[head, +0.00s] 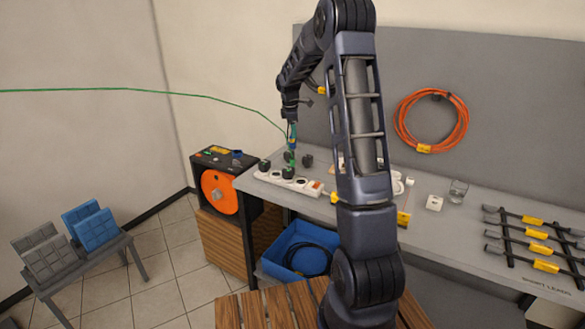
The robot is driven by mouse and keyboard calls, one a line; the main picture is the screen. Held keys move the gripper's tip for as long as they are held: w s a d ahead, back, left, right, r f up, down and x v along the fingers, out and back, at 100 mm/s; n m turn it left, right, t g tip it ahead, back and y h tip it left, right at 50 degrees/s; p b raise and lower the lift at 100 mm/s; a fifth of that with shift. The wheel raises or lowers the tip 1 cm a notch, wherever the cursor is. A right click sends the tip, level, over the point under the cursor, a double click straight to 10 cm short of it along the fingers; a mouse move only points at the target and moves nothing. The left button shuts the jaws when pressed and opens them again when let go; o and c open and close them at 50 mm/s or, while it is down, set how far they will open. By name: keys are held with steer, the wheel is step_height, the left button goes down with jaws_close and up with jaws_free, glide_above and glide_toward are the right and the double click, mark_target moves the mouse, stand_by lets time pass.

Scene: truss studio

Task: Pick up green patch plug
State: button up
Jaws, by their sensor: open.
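My gripper (290,119) points down from above at the top of this piece. It is open, but the fingers are small and dark here. I cannot tell whether they touch the piece. Its lower end is close to the strip and the black plugs (288,172) there.
An orange cable coil (431,148) hangs on the back panel. A blue bin (273,263) stands below. My arm hides the bench middle.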

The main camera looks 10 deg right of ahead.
mark_target(292, 159)
steer(key=w+f+n, duration=0.1)
steer(key=w+f, duration=0.1)
steer(key=f, duration=0.1)
steer(key=w+f+n, duration=0.1)
steer(key=w+f, duration=0.2)
steer(key=f, duration=0.1)
steer(key=w+f+n, duration=0.1)
steer(key=w+f, duration=0.2)
steer(key=f, duration=0.1)
steer(key=shift+d+g, duration=0.25)
steer(key=shift+g, duration=0.15)
steer(key=f, duration=0.3)
steer(key=d+f, duration=0.1)
steer(key=f, duration=0.6)
steer(key=shift+d+f, duration=0.15)
steer(key=shift+f, duration=0.15)
steer(key=c, duration=1.1)
